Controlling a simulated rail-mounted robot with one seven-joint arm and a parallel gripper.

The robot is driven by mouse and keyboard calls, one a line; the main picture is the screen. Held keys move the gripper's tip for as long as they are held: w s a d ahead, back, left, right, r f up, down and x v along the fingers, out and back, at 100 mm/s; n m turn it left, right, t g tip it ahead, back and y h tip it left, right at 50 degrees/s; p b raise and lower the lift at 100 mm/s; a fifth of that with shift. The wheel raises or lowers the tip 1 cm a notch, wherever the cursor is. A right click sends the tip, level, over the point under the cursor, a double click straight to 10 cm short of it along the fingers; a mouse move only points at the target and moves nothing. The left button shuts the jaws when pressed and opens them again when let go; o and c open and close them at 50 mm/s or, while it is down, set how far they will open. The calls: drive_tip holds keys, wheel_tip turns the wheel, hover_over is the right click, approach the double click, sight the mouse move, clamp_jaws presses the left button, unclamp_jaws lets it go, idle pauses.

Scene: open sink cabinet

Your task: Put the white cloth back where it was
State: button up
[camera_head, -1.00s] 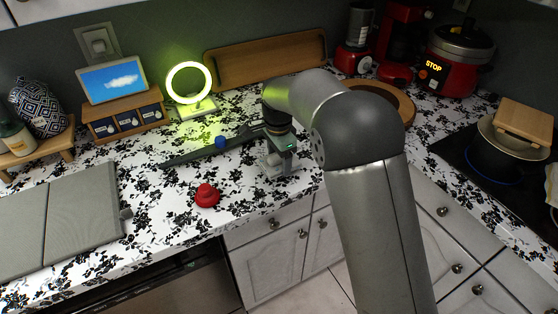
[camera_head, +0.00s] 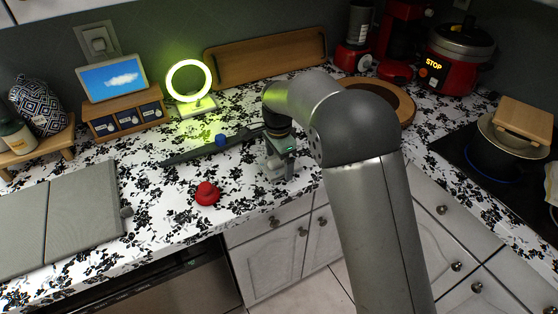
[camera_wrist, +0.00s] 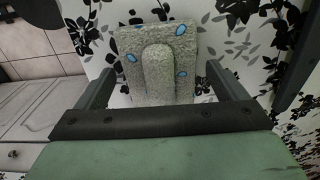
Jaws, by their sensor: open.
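My gripper (camera_head: 278,168) is low over the patterned counter near its front edge, pointing down. In the wrist view my gripper (camera_wrist: 158,82) has its two fingers wide apart. A pale grey, speckled piece with blue spots and a raised rounded middle (camera_wrist: 157,70) lies on the counter between and beyond the fingers. It shows no clear contact with either finger. I cannot tell whether this piece is the white cloth. No other white cloth is recognisable in either view.
A red object (camera_head: 207,194) lies left of my gripper. A long dark object (camera_head: 190,155) and a blue knob (camera_head: 221,141) are behind it. The lit ring lamp (camera_head: 189,82), wooden tray (camera_head: 265,59) and round wooden board (camera_head: 386,98) stand farther back. A dark cooktop (camera_head: 470,170) is right.

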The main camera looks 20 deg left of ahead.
sight(278, 159)
wheel_tip(278, 159, up, 12)
drive_tip(key=s+d+r+n, duration=0.1)
drive_tip(key=s+d, duration=0.1)
drive_tip(key=d, duration=0.7)
drive_tip(key=s+d+n, duration=0.3)
drive_tip(key=s+d, duration=0.4)
drive_tip(key=d, duration=0.5)
drive_tip(key=s+d+f+n, duration=0.2)
drive_tip(key=s+d, duration=0.4)
drive_tip(key=s, duration=0.3)
drive_tip(key=s+d+f+n, duration=0.3)
drive_tip(key=s+d, duration=0.3)
drive_tip(key=s, duration=0.4)
drive_tip(key=shift+f+b, duration=0.45)
drive_tip(key=shift+f, duration=0.25)
